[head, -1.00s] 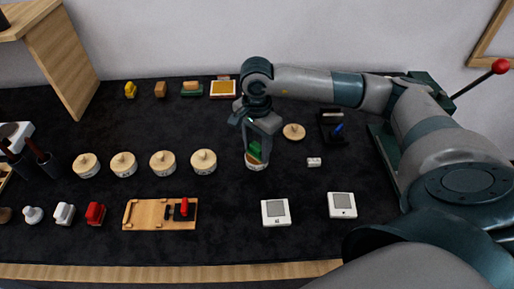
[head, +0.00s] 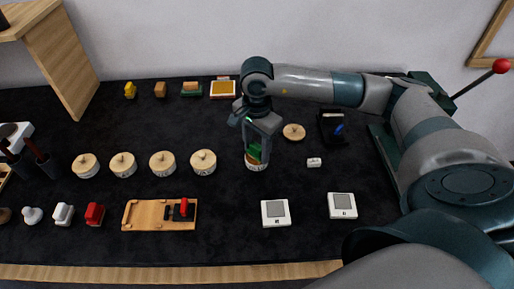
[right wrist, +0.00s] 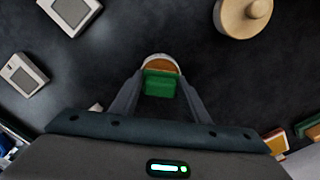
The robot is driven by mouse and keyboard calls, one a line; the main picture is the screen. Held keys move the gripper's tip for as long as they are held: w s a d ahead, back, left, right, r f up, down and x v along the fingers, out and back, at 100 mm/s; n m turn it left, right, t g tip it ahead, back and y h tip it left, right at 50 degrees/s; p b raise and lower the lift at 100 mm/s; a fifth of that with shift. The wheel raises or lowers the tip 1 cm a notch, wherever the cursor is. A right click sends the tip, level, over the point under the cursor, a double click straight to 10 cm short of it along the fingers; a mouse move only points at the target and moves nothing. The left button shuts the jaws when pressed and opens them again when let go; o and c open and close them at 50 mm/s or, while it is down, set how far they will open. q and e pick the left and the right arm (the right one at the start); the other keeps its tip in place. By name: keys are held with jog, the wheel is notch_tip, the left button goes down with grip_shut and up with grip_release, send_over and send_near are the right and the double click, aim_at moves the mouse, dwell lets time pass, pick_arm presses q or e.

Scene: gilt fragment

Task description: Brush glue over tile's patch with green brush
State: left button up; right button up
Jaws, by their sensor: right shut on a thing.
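My right gripper (head: 258,148) is shut on the green brush (head: 254,152) and holds it at an open round pot (head: 257,167). In the right wrist view the green brush (right wrist: 160,84) sits between the fingers, with the pot's pale rim and brown inside (right wrist: 160,63) just beyond it. The brush's lower end is hidden, so I cannot tell how deep it is. Two white tiles with grey square patches lie at the front: one (head: 276,222) left of the other (head: 342,212). My left gripper is out of view.
A loose round lid (head: 293,131) lies right of the pot, near a small white block (head: 314,162). Several lidded pots stand in a row to the left, ending at one (head: 203,162). A wooden board (head: 145,214) lies at the front. The dark mat between pot and tiles is clear.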

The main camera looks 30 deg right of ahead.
aim_at(256, 146)
jog(key=shift+s, duration=0.1)
dwell(0.6)
jog(key=shift+r+p, duration=0.5)
jog(key=shift+r, duration=0.65)
jog(key=shift+r+p, duration=0.75)
jog(key=shift+r, duration=1.6)
jog(key=shift+a+r+n, duration=0.15)
jog(key=shift+a+n, duration=0.45)
jog(key=shift+n, duration=0.1)
jog(key=s+a+r+n, duration=0.2)
jog(key=s+a+n, duration=0.2)
jog(key=a+n, duration=0.5)
jog(key=shift+s+a+r+n, duration=0.25)
jog(key=shift+s+n, duration=0.15)
jog(key=shift+n, duration=2.1)
